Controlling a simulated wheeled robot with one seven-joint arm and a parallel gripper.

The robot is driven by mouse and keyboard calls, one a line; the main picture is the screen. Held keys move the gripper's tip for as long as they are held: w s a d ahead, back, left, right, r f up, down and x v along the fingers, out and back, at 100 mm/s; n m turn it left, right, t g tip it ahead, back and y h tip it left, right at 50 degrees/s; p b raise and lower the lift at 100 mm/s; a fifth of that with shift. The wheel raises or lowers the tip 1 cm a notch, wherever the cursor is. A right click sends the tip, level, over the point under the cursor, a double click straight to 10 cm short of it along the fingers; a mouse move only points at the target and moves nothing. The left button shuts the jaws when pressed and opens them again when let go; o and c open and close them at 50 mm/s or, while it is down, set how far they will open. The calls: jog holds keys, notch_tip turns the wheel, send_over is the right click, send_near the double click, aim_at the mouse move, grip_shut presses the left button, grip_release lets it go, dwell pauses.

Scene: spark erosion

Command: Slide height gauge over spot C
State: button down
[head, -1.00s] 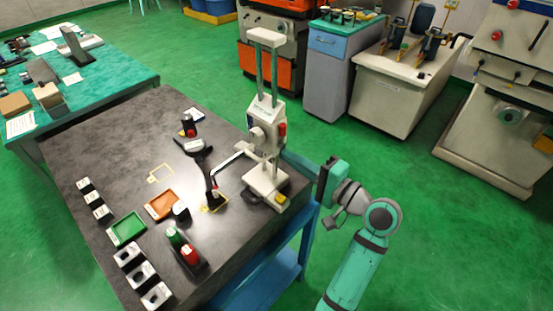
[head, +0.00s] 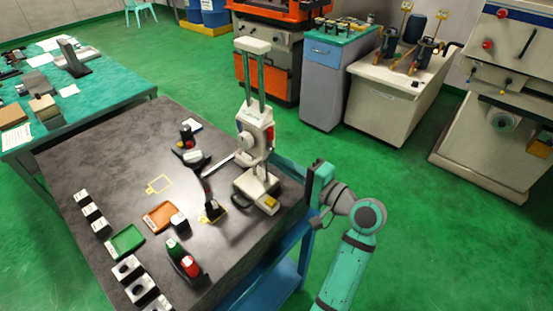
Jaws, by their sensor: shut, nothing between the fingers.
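The height gauge (head: 248,133) is the tall white instrument with two upright columns. It stands upright on the dark table (head: 108,152) near its right edge, with an arm reaching left from its body. Two yellow outlined spots show on the table: an empty one (head: 160,184) left of the gauge, and one (head: 221,215) by the gauge's base, partly covered by a dark upright piece. I cannot read which is spot C. My gripper (head: 318,197) is just right of the table edge, apart from the gauge. It looks shut and empty; its fingertips are hard to make out.
A dark stand (head: 187,136) with a red part, an orange tray (head: 159,215), a green tray (head: 125,242) and a red and green pair (head: 183,258) share the tabletop. Small blocks line its left side. Machines and a cabinet (head: 325,85) stand behind on the green floor.

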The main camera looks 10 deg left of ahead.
jog(key=w+v, duration=0.1)
jog(key=v, duration=1.3)
jog(key=s+f+m+t+h, duration=0.3)
jog(key=f+h, duration=0.2)
jog(key=f, duration=0.7)
jog(key=s+f+m+t+h, duration=0.2)
jog(key=f+h, duration=0.3)
jog(key=f, duration=0.7)
jog(key=s+f+n+h, duration=0.2)
jog(key=s+f+h, duration=0.1)
jog(key=s, duration=0.6)
jog(key=s+f+n+h, duration=0.2)
jog(key=s+f+h, duration=0.15)
jog(key=s, duration=0.65)
jog(key=s+a+r+n+t, duration=0.1)
jog(key=s+r+n, duration=0.5)
jog(key=s, duration=0.6)
jog(key=shift+a+r+n+t+y, duration=0.3)
jog(key=shift+r+n+y, duration=0.1)
jog(key=shift+r, duration=0.5)
